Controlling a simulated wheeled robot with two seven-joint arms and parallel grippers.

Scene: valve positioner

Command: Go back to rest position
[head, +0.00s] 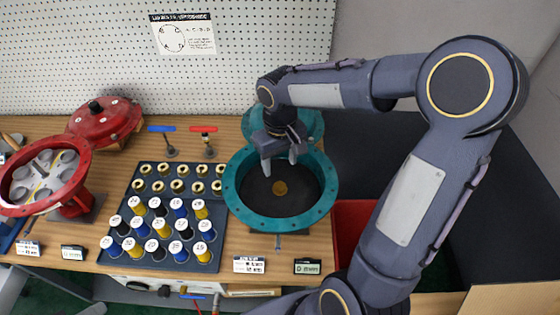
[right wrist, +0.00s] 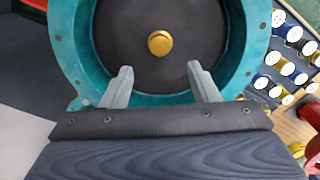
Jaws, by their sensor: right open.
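My right gripper (head: 279,164) is open and empty above the teal round housing (head: 231,188), its fingers pointing down over the dark interior. In the right wrist view the two grey fingers (right wrist: 157,88) stand apart with nothing between them. A gold round piece (right wrist: 160,43) sits at the middle of the dark disc inside the housing, beyond the fingertips. My left gripper does not show in either view.
A dark tray (head: 119,262) with several numbered cylinders and gold rings stands left of the housing. A red housing (head: 84,187) with pale cups is at the left, with a red lid (head: 105,120) behind. A red bin (head: 350,222) is at the right. A pegboard (head: 100,60) stands behind.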

